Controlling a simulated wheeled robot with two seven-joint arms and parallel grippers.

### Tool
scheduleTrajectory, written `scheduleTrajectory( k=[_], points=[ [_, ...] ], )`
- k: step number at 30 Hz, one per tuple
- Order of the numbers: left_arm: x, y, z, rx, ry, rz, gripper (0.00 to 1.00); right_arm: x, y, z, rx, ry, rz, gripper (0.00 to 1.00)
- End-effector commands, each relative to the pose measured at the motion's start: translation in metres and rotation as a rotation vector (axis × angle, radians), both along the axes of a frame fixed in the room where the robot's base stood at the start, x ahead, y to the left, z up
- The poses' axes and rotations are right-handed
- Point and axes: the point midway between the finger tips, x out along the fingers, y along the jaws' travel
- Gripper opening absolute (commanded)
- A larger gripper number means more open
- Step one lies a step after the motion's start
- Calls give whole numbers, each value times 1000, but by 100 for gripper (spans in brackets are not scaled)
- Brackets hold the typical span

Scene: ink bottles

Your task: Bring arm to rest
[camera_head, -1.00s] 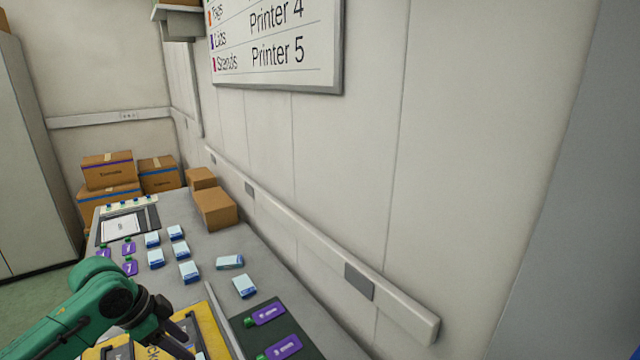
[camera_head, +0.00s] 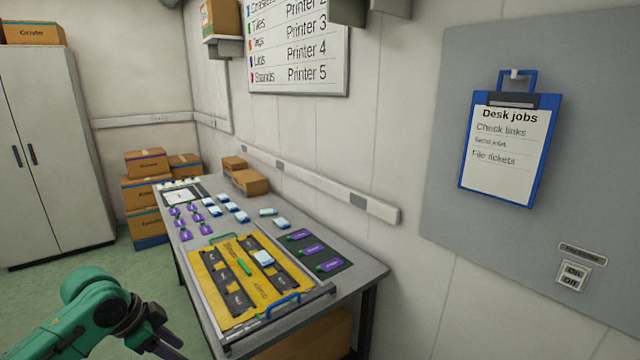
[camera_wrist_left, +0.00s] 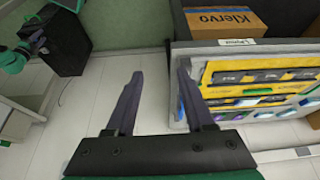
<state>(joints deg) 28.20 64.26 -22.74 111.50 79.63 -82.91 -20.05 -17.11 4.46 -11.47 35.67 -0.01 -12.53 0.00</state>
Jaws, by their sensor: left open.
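My green left arm comes in from the lower left of the head view. Its gripper (camera_head: 168,346) hangs over the floor, in front of and to the left of the table (camera_head: 372,268). In the left wrist view the two fingers of the gripper (camera_wrist_left: 160,72) are spread apart with only pale floor between them. Nothing is held.
A yellow board (camera_head: 221,303) with dark strips lies on the table. Purple bottles (camera_head: 331,265) lie on a dark mat, with several white-and-blue boxes (camera_head: 264,258) nearby. Cardboard boxes (camera_head: 250,182) stand farther back. Green floor (camera_head: 145,275) left of the table is free.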

Motion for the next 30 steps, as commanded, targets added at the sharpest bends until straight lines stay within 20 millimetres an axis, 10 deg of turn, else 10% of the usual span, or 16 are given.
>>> scheduleTrajectory(
  k=[9, 17, 23, 30],
  points=[
    [39, 32, -86, -74, -40, 284, 54, -1, -3, 0, -5, 3, 1, 50],
    [26, 69, -205, -57, -36, 549, 54, 10, -4, 1, -6, -15, 1, 50],
    [-63, 83, -347, 45, 27, 732, 54, -11, -5, -1, -7, 19, 1, 50],
    [-244, 38, -473, 169, 165, 749, 54, -4, -3, 0, -4, 8, 1, 50]
  ],
)
